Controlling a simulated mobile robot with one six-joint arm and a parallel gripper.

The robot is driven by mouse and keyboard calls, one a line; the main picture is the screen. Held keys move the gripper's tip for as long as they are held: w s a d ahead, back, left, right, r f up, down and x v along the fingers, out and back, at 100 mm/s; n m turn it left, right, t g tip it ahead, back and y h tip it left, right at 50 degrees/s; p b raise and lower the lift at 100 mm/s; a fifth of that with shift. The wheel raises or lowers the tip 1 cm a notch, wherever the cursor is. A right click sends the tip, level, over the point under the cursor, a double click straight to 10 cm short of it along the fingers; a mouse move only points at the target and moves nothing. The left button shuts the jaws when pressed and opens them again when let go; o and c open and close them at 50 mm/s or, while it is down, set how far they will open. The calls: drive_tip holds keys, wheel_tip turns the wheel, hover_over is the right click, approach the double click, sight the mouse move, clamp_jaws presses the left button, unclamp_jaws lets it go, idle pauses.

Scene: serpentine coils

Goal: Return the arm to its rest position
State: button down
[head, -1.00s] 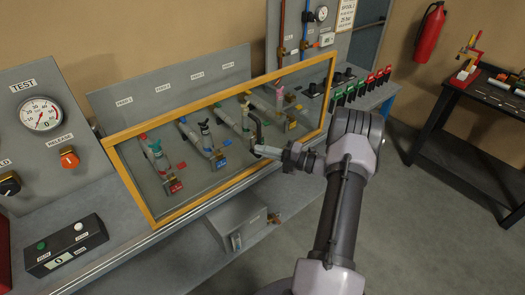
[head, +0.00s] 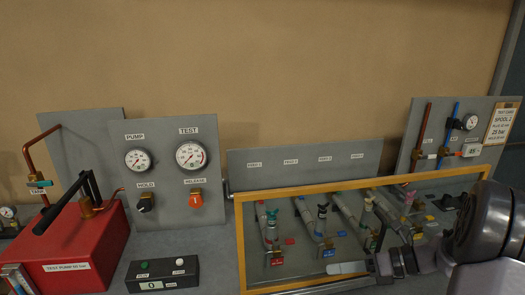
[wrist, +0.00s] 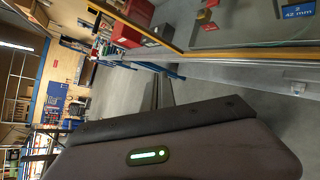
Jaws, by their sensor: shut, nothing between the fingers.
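My arm (head: 482,230) shows at the lower right of the head view, in front of the right end of the yellow-framed clear panel. My gripper (head: 350,268) points left, low in front of the panel's lower part; it is shut and empty. I cannot tell from this view whether it touches the frame. The wrist view looks sideways; a dark grey part of my own arm with a small green light fills its bottom, and the fingertips do not show there.
The yellow frame (head: 240,245) covers several valves on the bench. A red test pump (head: 75,245), a button box (head: 162,274) and a gauge panel (head: 170,170) stand to the left. In the wrist view the frame's yellow edge (wrist: 215,53) runs near my arm, with open floor beyond.

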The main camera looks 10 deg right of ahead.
drive_tip(key=s+a+n+g+h+b, duration=0.2)
drive_tip(key=a+n+g, duration=0.1)
drive_tip(key=a+n, duration=0.5)
drive_tip(key=s+a+n+t+h+b, duration=0.1)
drive_tip(key=s+a+n+h+b, duration=0.2)
drive_tip(key=s+a+n, duration=0.3)
drive_tip(key=s+a+n+t+h+b, duration=0.1)
drive_tip(key=s+a+n+h+b, duration=0.2)
drive_tip(key=n, duration=1.2)
drive_tip(key=s+a, duration=0.3)
drive_tip(key=s, duration=0.3)
drive_tip(key=shift+s+a+f+h+b, duration=0.2)
drive_tip(key=shift+a+f+h+b, duration=0.05)
drive_tip(key=shift+a+h+b, duration=0.15)
